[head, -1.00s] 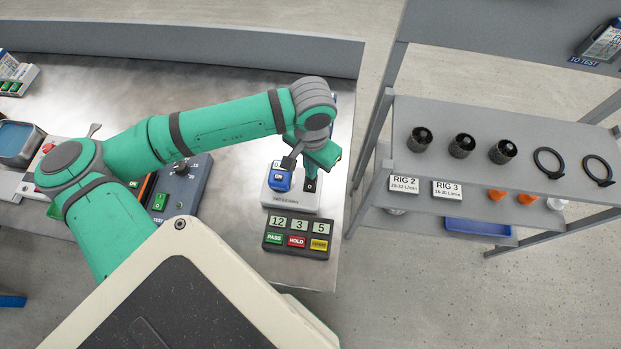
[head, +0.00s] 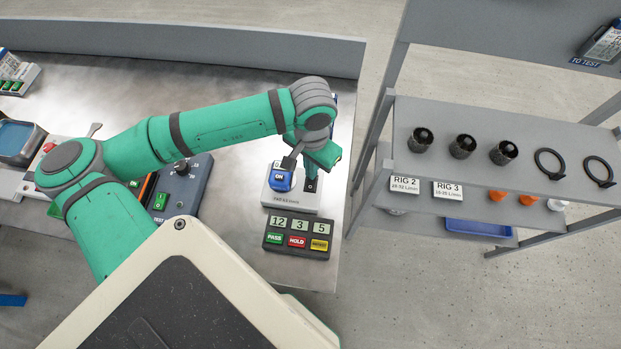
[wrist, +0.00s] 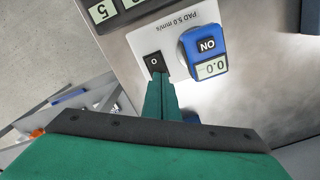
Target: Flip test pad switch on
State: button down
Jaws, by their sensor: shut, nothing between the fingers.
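The test pad (head: 290,203) is a pale plate labelled "PAD 5.0 mm/s" near the bench's right end. On it sit a blue meter (head: 280,180) marked "ON" and a small black rocker switch (head: 310,185). The wrist view shows the switch (wrist: 153,62) with an "O" mark on its visible end, beside the blue meter (wrist: 205,48), whose display reads about 0.0. My gripper (wrist: 158,82) is shut and empty, its fingertips at the switch's near end and hiding part of it. I cannot tell whether they touch it. In the head view my gripper (head: 312,178) is over the pad.
A box (head: 297,239) showing 12, 3, 5 with PASS and HOLD buttons sits in front of the pad. A dark control box (head: 182,190) stands to the left. A grey shelf rack (head: 480,170) stands right, beyond a floor gap.

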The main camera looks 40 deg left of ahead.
jog(key=shift+f, duration=0.75)
dwell(0.5)
notch_tip(320, 180, up, 7)
dwell(0.9)
dwell(0.6)
